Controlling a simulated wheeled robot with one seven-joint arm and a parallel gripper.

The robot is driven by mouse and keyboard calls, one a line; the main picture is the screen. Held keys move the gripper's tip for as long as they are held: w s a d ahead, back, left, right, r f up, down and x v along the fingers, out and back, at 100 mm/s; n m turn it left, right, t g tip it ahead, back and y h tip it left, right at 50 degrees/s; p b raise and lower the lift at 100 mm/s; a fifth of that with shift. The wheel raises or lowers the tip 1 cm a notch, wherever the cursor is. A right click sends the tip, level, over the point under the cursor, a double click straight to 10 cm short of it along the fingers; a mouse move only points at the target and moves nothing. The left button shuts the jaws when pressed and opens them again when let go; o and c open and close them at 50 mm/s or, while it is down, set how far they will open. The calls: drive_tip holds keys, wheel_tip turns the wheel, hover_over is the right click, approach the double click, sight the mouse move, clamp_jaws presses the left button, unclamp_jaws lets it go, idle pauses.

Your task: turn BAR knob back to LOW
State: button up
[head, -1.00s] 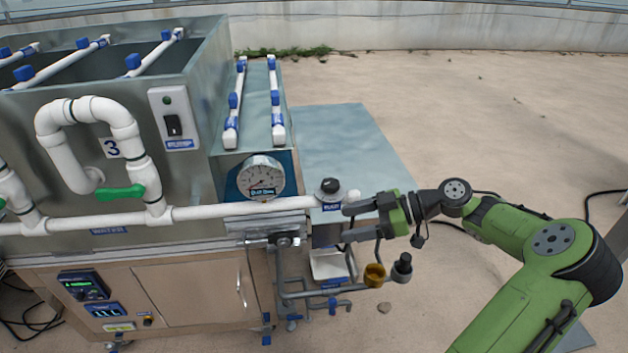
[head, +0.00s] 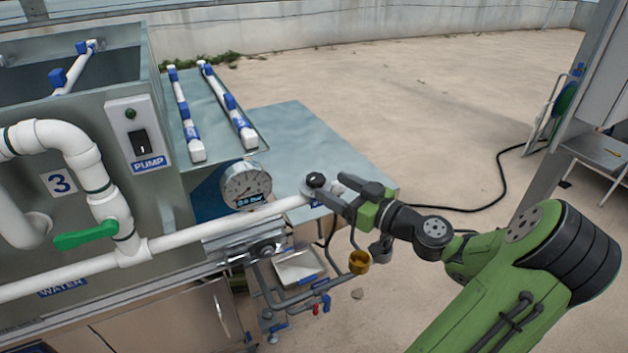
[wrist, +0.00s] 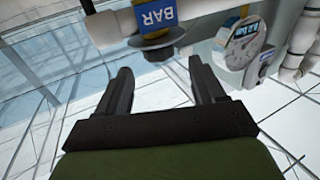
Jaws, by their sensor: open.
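The BAR knob (head: 316,181) is a small black knob at the right end of the white water pipe, right of the pressure gauge (head: 244,187). In the wrist view the knob (wrist: 156,43) appears dark beneath the blue BAR label (wrist: 157,13). Its pointer setting and any LOW mark cannot be made out. My gripper (head: 345,191) is open with its fingers directed at the knob from the right. In the wrist view my gripper (wrist: 160,68) has the knob just beyond the fingertips, roughly centred between them, apart from both.
A PUMP switch panel (head: 138,140) and a green valve handle (head: 86,235) are on the tank at left. Below my gripper are thin pipes and a brass-coloured cup (head: 359,262). The white pipe (head: 190,241) runs left from the knob. Open floor lies right and behind.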

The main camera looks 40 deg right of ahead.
sight(316, 177)
drive_tip(key=w, duration=0.6)
drive_tip(key=shift+w+a, duration=0.2)
drive_tip(key=shift+a, duration=0.1)
drive_tip(key=c, duration=1)
drive_tip(key=shift+o, duration=0.2)
drive_tip(key=n+y, duration=0.2)
drive_tip(key=y, duration=0.1)
drive_tip(key=n+g+y+p, duration=0.1)
drive_tip(key=y, duration=0.1)
drive_tip(key=shift+d+r+n+g+y, duration=0.1)
drive_tip(key=shift+r+n+g+y, duration=0.1)
drive_tip(key=shift+n+g+y, duration=0.15)
drive_tip(key=shift+f+n+g+y+p, duration=0.15)
drive_tip(key=shift+n+g+y+p, duration=0.2)
drive_tip(key=shift+n+y, duration=0.3)
drive_tip(key=o, duration=1)
drive_tip(key=shift+c, duration=0.2)
drive_tip(key=p+v, duration=0.3)
drive_tip(key=v, duration=1.2)
drive_tip(key=shift+s+f+p, duration=0.15)
drive_tip(key=shift+s+p, duration=0.2)
drive_tip(key=shift+p, duration=0.05)
